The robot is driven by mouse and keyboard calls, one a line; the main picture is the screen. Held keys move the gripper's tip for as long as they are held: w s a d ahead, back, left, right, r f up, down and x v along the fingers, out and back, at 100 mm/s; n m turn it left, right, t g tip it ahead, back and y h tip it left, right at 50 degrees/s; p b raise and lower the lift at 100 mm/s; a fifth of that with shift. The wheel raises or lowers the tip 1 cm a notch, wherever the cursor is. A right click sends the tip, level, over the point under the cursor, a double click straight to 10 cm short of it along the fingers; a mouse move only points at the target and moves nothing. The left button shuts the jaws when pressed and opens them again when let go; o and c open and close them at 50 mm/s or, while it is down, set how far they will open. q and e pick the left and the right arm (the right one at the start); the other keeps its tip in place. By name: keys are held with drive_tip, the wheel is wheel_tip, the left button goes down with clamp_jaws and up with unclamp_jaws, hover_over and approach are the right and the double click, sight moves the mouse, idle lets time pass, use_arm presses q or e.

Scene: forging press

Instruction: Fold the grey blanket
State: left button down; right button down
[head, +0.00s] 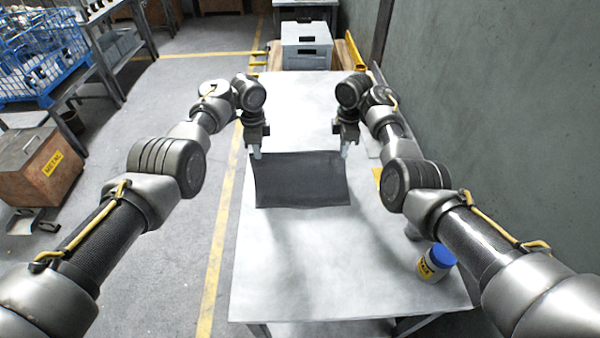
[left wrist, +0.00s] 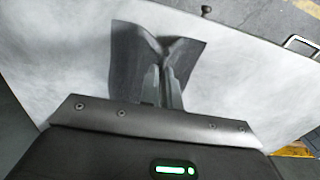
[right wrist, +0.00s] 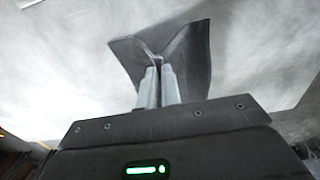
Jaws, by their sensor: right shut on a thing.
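The dark grey blanket (head: 300,180) is a small rectangle in the middle of the white table in the head view. My left gripper (head: 256,154) is at its far left corner, and my right gripper (head: 344,152) is at its far right corner. In the left wrist view the blanket (left wrist: 128,55) is pinched into a crease between the fingers (left wrist: 162,80). In the right wrist view the blanket (right wrist: 185,60) also creases up between the closed fingers (right wrist: 157,75). The cloth under the grippers is partly hidden.
The white table (head: 290,265) is clear in front of the blanket. A blue-lidded jar (head: 436,262) stands near its front right. A grey box (head: 306,45) stands beyond the far end. A wall (head: 490,110) runs along the right.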

wheel_tip(320, 180, up, 11)
drive_tip(key=p, duration=0.9)
drive_tip(key=shift+a+p, duration=0.25)
drive_tip(key=shift+p, duration=0.05)
drive_tip(key=shift+w, duration=0.1)
